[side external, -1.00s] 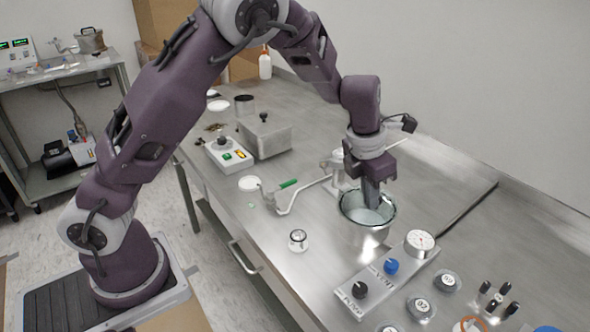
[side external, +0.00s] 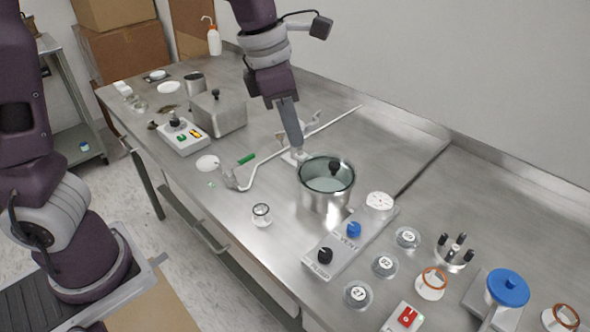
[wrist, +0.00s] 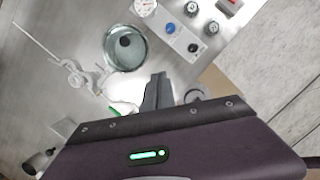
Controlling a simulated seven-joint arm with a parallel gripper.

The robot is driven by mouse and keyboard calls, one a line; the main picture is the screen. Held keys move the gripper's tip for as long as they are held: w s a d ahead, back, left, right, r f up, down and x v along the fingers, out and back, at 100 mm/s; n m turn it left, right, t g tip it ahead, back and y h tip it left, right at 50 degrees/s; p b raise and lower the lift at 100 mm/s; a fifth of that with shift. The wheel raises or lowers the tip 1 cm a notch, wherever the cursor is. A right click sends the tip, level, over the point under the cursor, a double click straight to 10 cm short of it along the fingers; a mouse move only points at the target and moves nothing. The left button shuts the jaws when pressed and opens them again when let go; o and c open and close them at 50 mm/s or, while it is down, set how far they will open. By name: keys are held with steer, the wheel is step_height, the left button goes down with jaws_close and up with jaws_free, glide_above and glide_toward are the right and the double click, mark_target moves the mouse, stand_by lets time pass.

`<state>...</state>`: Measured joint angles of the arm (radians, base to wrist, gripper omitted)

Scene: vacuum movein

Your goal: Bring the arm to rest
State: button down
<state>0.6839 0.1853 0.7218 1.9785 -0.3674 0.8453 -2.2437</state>
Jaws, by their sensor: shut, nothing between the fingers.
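My gripper (side external: 298,154) is shut and empty. In the side view its grey fingers point down just behind and left of a steel pot (side external: 325,202). I cannot tell whether the tips touch anything there. In the wrist view the fingers (wrist: 158,90) show as one dark grey block, pointing toward the bench. A clear lid with a black knob (side external: 336,168) covers the pot's mouth; the knob also shows in the wrist view (wrist: 125,41). The pot stands apart from the fingers in the wrist view.
A clamp with a long rod (side external: 262,161) lies beside the fingers. A knob panel (side external: 342,242) and round gauge (side external: 379,203) stand in front of the pot. A grey box (side external: 217,112) and a button box (side external: 183,135) are at the left. Bare bench (side external: 385,140) lies behind the pot.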

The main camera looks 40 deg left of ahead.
steer(key=s+a+r+m+t+y, duration=0.1)
steer(key=s+a+m, duration=0.1)
steer(key=s+m, duration=0.8)
steer(key=s+a+r+m+t, duration=0.2)
steer(key=s+m, duration=0.9)
steer(key=m, duration=0.7)
steer(key=shift+a+r+y, duration=0.25)
steer(key=shift+a+y, duration=0.15)
steer(key=shift+a, duration=0.2)
